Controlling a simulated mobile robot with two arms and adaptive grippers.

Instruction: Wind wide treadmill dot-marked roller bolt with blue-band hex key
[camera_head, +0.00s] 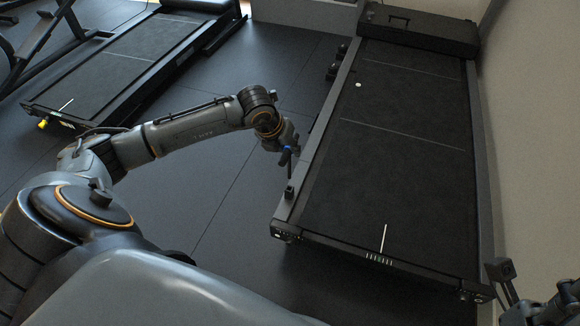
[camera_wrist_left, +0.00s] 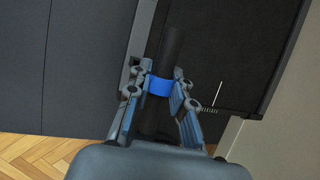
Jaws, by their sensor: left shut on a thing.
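My left gripper (camera_head: 288,152) is shut on the blue-band hex key (camera_wrist_left: 159,86), holding it above the left rail of the wide treadmill (camera_head: 400,140). The blue band sits between the finger pads in the left wrist view, and the dark shaft runs away from the fingers. In the head view the key is small and points down. The treadmill's near end has a left end cap (camera_head: 286,232) and a right end cap (camera_head: 472,296). The roller bolts and any dot mark on the caps are too small to tell. My right gripper (camera_head: 565,300) is partly cut off at the lower right.
A second treadmill (camera_head: 130,60) stands at the upper left, with a small yellow item (camera_head: 43,123) at its near corner.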

